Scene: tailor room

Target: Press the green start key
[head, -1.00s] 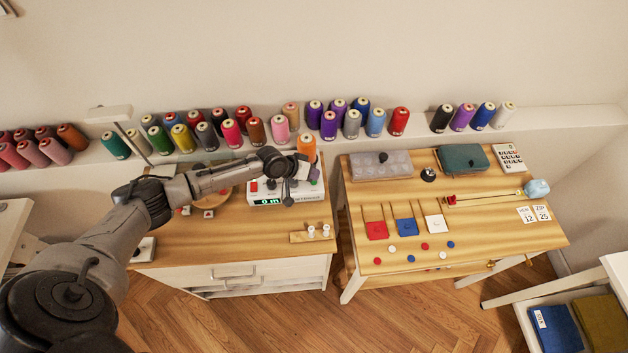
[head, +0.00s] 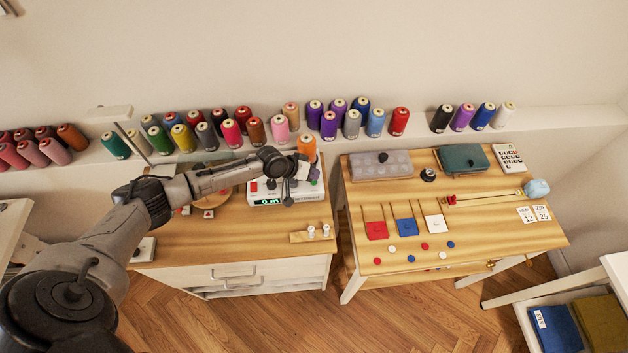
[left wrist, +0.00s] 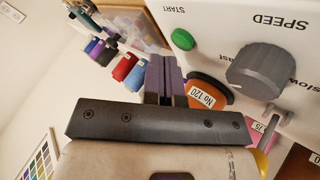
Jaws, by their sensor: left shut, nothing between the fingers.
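The green start key (left wrist: 183,39) is a round button beside the word START on the white face of a machine in the left wrist view. The large grey speed knob (left wrist: 255,72) is to its right. My left gripper (left wrist: 164,72) is shut and empty, its dark fingers beside the key in that view. A gap shows in the picture between tips and key; their depth apart is hard to judge. In the head view my left gripper (head: 303,181) hangs over the right part of the white machine (head: 313,196), and the key cannot be made out there. My right gripper is out of view.
An orange cone (head: 306,148) stands close behind my left gripper. The machine has a red button (head: 253,187) and a lit display (head: 267,202). A wooden block with white pegs (head: 312,236) lies in front. Several thread cones line the shelf (head: 420,123).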

